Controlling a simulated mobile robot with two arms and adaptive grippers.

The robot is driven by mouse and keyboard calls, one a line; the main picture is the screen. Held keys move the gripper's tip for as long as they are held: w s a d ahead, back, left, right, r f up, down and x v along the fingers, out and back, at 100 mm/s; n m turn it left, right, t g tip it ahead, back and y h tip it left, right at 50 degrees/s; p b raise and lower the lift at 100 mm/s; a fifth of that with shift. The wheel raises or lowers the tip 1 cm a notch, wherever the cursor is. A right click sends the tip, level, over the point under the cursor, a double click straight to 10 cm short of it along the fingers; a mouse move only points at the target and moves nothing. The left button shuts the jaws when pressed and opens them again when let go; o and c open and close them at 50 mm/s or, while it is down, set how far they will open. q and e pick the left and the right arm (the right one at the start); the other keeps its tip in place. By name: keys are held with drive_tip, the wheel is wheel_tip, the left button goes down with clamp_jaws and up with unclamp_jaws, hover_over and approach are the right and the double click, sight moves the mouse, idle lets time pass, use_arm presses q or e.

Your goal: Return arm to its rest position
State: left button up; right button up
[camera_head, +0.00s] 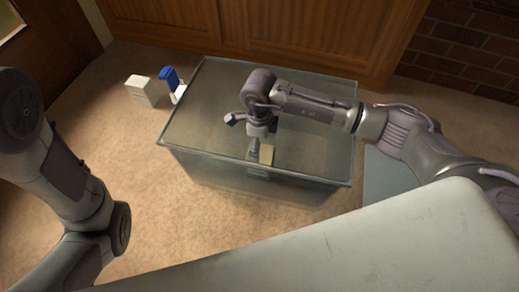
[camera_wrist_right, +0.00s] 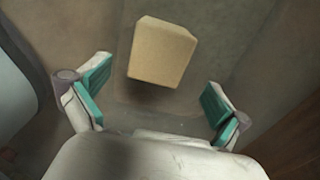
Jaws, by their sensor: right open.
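My right arm reaches in from the right in the head view, over the glass-walled tank (camera_head: 195,165). My right gripper (camera_head: 262,158) points down inside it. In the right wrist view the gripper (camera_wrist_right: 155,95) has its two teal-padded fingers spread wide with nothing between them. A tan block (camera_wrist_right: 161,52) lies just beyond the fingertips, apart from them; it also shows in the head view (camera_head: 267,155), partly hidden by the gripper. My left arm shows at the left edge of the head view, but its gripper is out of frame.
A white box (camera_head: 142,91) and a blue-and-white item (camera_head: 170,79) stand on the carpet at the tank's left. A wooden cabinet (camera_head: 290,30) is close behind the tank. The tank's rim surrounds my right gripper.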

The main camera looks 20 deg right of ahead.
wheel_tip(320, 180, up, 7)
drive_tip(key=shift+f, duration=0.2)
